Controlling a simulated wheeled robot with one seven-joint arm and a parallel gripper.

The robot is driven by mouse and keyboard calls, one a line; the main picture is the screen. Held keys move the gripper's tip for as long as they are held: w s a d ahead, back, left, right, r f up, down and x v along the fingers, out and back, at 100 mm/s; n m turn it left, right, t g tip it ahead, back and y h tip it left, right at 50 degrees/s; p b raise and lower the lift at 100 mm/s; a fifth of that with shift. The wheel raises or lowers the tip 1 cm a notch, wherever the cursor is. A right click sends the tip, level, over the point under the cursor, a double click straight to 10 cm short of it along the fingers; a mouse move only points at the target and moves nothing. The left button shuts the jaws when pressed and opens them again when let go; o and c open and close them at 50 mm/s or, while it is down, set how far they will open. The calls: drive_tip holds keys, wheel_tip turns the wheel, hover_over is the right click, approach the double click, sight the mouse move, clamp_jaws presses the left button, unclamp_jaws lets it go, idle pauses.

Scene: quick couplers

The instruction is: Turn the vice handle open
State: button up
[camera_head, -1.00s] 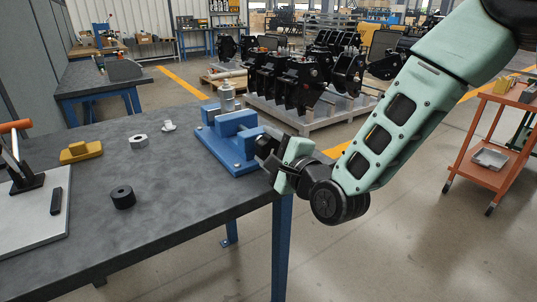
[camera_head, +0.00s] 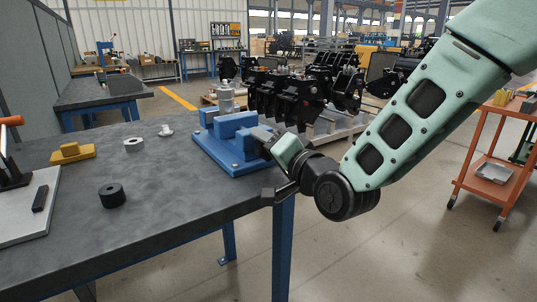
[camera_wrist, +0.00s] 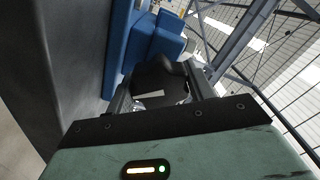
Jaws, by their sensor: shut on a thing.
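The blue vice (camera_head: 232,150) stands on the right end of the dark workbench, with a silver cylindrical piece (camera_head: 226,100) upright at its far side. My gripper (camera_head: 270,142) is at the vice's right end, by the bench edge. In the wrist view the vice's blue body (camera_wrist: 150,42) lies just beyond my fingers. A dark vice handle (camera_wrist: 160,80) sits between the two fingers (camera_wrist: 160,90), and my gripper is shut on it. Its far end and its joint with the vice are mostly hidden.
A black ring (camera_head: 112,195), a light nut (camera_head: 133,145), a small pale fitting (camera_head: 166,131) and a yellow block (camera_head: 72,152) lie on the workbench (camera_head: 165,210). A grey plate with an orange-handled clamp is at left. An orange cart (camera_head: 490,170) stands at right.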

drive_tip(key=n+b, duration=0.2)
drive_tip(key=n, duration=0.1)
drive_tip(key=n+b, duration=0.1)
drive_tip(key=shift+f+n, duration=0.25)
drive_tip(key=shift+n, duration=0.15)
drive_tip(key=n+b, duration=0.2)
drive_tip(key=n, duration=0.1)
drive_tip(key=shift+n, duration=0.3)
drive_tip(key=n+b, duration=0.4)
drive_tip(key=n, duration=0.3)
drive_tip(key=shift+b, duration=0.3)
drive_tip(key=n+b, duration=0.2)
drive_tip(key=n, duration=0.2)
drive_tip(key=n+b, duration=0.1)
drive_tip(key=n, duration=0.2)
drive_tip(key=shift+n+b, duration=0.3)
drive_tip(key=shift+b, duration=0.1)
drive_tip(key=n+b, duration=0.2)
drive_tip(key=n, duration=0.4)
drive_tip(key=shift+r, duration=0.1)
drive_tip(key=o, duration=1)
